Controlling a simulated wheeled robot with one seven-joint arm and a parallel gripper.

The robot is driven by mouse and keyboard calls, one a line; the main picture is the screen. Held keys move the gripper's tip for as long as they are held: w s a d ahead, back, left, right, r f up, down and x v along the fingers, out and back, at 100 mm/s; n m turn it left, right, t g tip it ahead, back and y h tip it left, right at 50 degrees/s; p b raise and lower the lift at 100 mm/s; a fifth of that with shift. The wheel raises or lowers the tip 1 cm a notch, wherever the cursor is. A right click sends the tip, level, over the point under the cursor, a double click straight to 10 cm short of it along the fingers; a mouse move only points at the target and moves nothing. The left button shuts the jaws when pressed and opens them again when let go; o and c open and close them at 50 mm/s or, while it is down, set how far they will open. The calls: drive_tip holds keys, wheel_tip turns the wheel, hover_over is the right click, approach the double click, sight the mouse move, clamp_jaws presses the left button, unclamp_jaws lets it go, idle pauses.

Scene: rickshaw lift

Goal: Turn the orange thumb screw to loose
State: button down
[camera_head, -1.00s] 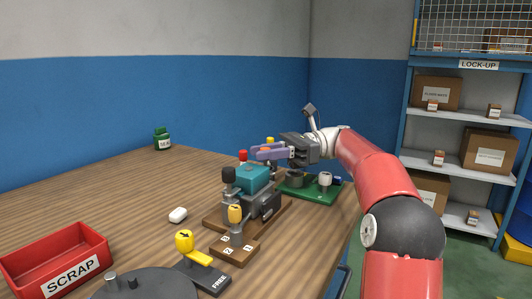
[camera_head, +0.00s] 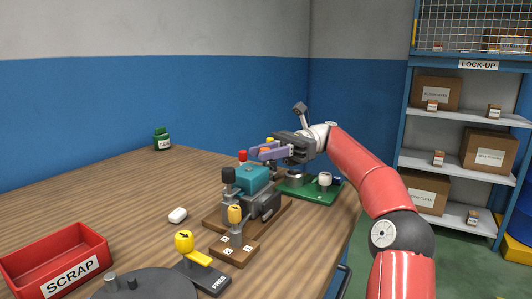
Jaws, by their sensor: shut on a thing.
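My gripper (camera_head: 263,154), with purple fingers, reaches left from the wrist over the back of the teal-topped vise-like block (camera_head: 253,178). Its jaws are shut on a small orange thing (camera_head: 268,150), which looks like the orange thumb screw. The fingers hide most of the screw, so how far it is turned cannot be seen. The teal-topped block stands on a brown wooden base on the table.
A red knob (camera_head: 243,156) and a black knob (camera_head: 228,174) stand close by the block. A numbered selector (camera_head: 235,214) and a yellow FREE lever (camera_head: 184,241) are in front. A green plate (camera_head: 323,196) lies behind right.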

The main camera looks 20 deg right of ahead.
drive_tip(key=c, duration=1.3)
unclamp_jaws()
drive_tip(key=shift+o, duration=0.2)
drive_tip(key=shift+a+m+t+y, duration=0.1)
drive_tip(key=shift+m+t+y, duration=0.2)
drive_tip(key=shift+m+t, duration=0.4)
